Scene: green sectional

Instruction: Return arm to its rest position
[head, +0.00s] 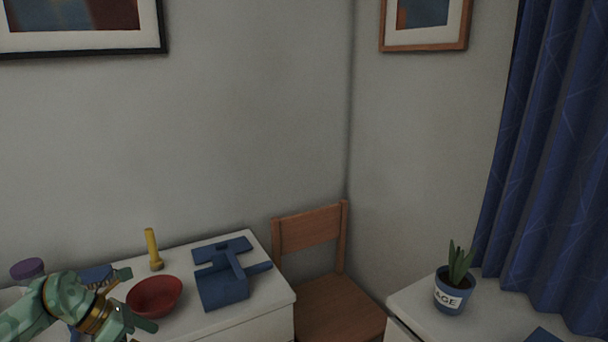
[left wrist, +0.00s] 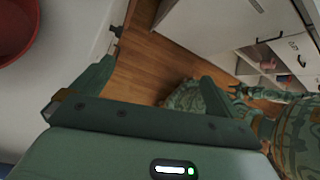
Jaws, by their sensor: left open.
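My left arm comes in at the lower left of the head view. Its green left gripper (head: 140,300) is over the front left of the white cabinet top, close to the red bowl (head: 154,297), and partly overlaps it in the picture. In the left wrist view my left gripper (left wrist: 155,85) has its two fingers wide apart, with nothing between them. Wooden floor shows beyond them. The red bowl also shows at the upper left of that view (left wrist: 15,30).
A yellow object (head: 153,250) and a blue object (head: 222,287) stand near the bowl. A purple-topped item (head: 27,268) is at far left. A wooden chair (head: 325,300) stands right of the cabinet. A potted plant (head: 452,290) stands on another white surface (head: 415,305).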

